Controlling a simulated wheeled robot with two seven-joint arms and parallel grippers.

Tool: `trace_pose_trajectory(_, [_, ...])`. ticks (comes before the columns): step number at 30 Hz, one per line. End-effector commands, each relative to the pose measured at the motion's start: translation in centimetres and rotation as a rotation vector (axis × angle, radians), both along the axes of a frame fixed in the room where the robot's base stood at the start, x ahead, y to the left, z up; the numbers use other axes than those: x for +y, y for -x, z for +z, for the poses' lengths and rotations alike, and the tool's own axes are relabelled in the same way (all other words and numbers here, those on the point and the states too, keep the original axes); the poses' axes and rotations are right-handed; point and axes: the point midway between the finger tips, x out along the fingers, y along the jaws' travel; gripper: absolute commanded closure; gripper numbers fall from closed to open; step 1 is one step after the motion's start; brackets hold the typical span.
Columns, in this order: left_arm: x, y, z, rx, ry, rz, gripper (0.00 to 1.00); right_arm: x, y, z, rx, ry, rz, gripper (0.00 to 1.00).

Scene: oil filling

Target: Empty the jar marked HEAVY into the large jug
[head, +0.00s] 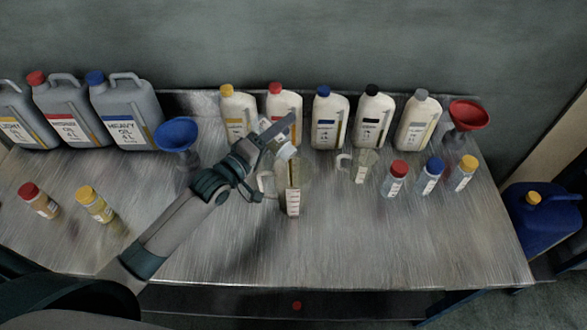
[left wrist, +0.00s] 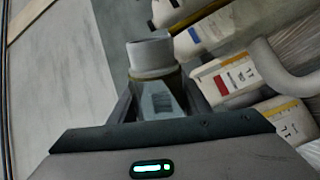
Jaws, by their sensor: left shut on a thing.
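My left gripper (head: 272,138) is shut on a small jar (head: 286,151) with a pale, capless-looking neck. The jar is tilted over the large jug (head: 293,190), its neck close above the jug's rim. In the left wrist view the jar (left wrist: 152,58) stands out between the fingers, its pale neck facing away from me. The marking on the jar cannot be read. The jug is clear, with a handle on its left and a white scale at its front. I cannot tell whether oil is flowing. My right gripper is not in view.
A smaller jug (head: 361,168) stands right of the large one. A blue funnel (head: 177,134) and a red funnel (head: 469,115) stand at the sides. Several canisters and bottles line the back. Small capped jars stand left and right. The table's front middle (head: 300,255) is clear.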

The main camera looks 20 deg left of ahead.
Motion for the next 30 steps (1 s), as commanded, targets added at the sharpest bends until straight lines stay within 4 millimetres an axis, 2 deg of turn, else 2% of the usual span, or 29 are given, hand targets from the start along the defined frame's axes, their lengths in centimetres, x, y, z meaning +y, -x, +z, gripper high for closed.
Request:
trace_pose_trajectory(26, [-0.38, 0.16, -0.42, -0.035, -0.083, 0.000, 0.83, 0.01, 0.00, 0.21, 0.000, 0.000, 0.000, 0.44])
trace_pose_trajectory(30, [0.31, -0.14, 0.20, 0.023, 0.060, 0.000, 0.83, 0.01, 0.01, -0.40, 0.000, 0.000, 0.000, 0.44])
